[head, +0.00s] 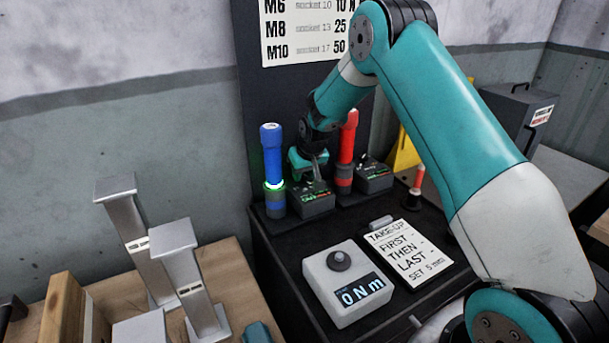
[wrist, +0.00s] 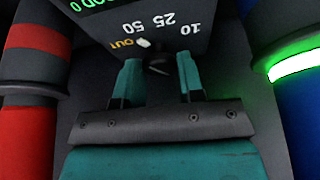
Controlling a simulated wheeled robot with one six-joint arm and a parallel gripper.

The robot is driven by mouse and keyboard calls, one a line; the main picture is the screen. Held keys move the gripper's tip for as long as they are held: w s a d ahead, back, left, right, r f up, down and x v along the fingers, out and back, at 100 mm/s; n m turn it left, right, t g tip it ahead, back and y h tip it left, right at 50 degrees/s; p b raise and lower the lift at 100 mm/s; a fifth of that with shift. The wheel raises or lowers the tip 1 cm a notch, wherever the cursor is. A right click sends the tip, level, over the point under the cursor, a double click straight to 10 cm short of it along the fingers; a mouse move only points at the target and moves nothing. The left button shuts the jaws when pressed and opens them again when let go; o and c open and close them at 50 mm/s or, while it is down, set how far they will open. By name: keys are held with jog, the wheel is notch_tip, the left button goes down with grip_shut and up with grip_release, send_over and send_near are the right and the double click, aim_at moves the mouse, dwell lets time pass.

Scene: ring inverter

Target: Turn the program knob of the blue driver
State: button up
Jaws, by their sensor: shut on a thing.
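The blue driver (head: 272,160) stands upright at the left of the black bench, a green-white ring lit near its base. In the wrist view its blue body (wrist: 300,115) is at the right edge. Its dark control box (head: 318,208) stands beside it; the wrist view shows the box face (wrist: 190,18) upside down, marked OUT, 50, 25 and 10. The dark program knob (wrist: 158,64) is between the fingertips of my gripper (wrist: 159,75), which is shut on it. A white pointer mark (wrist: 143,43) lies near OUT. In the head view my gripper (head: 318,180) hides the knob.
A red driver (head: 347,150) stands close at the right, with its own box (head: 374,178). A grey unit (head: 345,300) reading 0 Nm and a note sheet (head: 408,250) lie in front. Metal brackets (head: 180,270) stand on a wooden table at the left.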

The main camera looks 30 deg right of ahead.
jog(key=shift+m, duration=0.6)
jog(key=shift+h, duration=0.3)
jog(key=o, duration=0.9)
jog(key=b+v, duration=0.3)
jog(key=v, duration=1.4)
jog(key=shift+r, duration=0.3)
jog(key=s+a+r+n+g+y, duration=0.2)
jog(key=s+a+n+y, duration=0.15)
jog(key=s+a, duration=0.9)
jog(key=s+a+n+g, duration=0.1)
jog(key=s+a, duration=0.1)
jog(key=s, duration=0.5)
jog(key=s+a+n+y, duration=0.1)
jog(key=s+a+n, duration=0.1)
jog(key=s, duration=0.5)
jog(key=s+a+f+n+g, duration=0.1)
jog(key=s+a+n, duration=0.1)
jog(key=s, duration=0.6)
jog(key=shift+a+n+g+y, duration=0.25)
jog(key=shift+a+g, duration=0.05)
jog(key=shift+a, duration=0.25)
